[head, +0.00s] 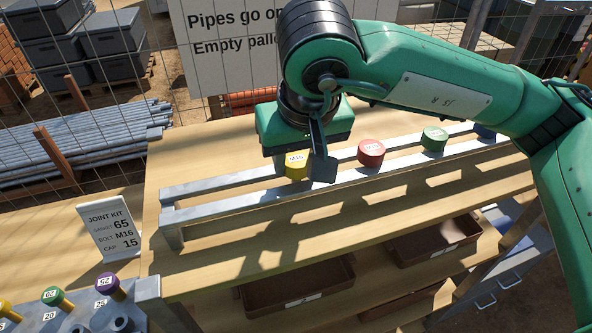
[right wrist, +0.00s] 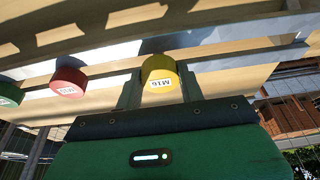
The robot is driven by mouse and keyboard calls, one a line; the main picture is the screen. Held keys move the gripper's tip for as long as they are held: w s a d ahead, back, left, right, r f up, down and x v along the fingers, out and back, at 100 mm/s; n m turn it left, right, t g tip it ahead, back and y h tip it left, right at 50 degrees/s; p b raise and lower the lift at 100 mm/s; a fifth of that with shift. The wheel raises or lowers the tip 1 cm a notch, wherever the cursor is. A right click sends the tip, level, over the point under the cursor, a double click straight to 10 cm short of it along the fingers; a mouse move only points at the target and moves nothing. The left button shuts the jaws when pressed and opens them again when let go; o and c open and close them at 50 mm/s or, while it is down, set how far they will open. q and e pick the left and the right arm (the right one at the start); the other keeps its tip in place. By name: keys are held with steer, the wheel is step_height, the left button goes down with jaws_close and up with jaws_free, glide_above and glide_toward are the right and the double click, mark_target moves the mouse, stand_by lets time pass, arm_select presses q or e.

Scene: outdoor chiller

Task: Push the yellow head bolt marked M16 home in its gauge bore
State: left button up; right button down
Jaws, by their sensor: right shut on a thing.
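The yellow head bolt marked M16 (head: 295,168) sits at the pale two-bar rail (head: 222,204), at the left of a row of coloured heads. My right gripper (head: 304,172) is shut on it from above, one finger showing on the right of the head. In the right wrist view the yellow head (right wrist: 160,70) is between the two fingers (right wrist: 160,90), its label facing the camera. Its shank is hidden, so I cannot tell whether it is clear of the rail. I cannot make out an M16 gauge bore. My left gripper is not in view.
Red (head: 371,152) and green (head: 434,139) heads stand to the right on the rail. A grey block with purple (head: 108,284), green (head: 52,296) and yellow heads is at lower left, near a joint kit card (head: 110,229) reading M16. Brown trays (head: 298,289) lie below.

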mark_target(298, 160)
steer(key=shift+r+p, duration=0.75)
steer(key=shift+r, duration=2.25)
steer(key=c, duration=1.4)
jaws_free()
steer(key=shift+c, duration=0.2)
steer(key=c, duration=0.7)
steer(key=shift+f, duration=0.1)
jaws_close()
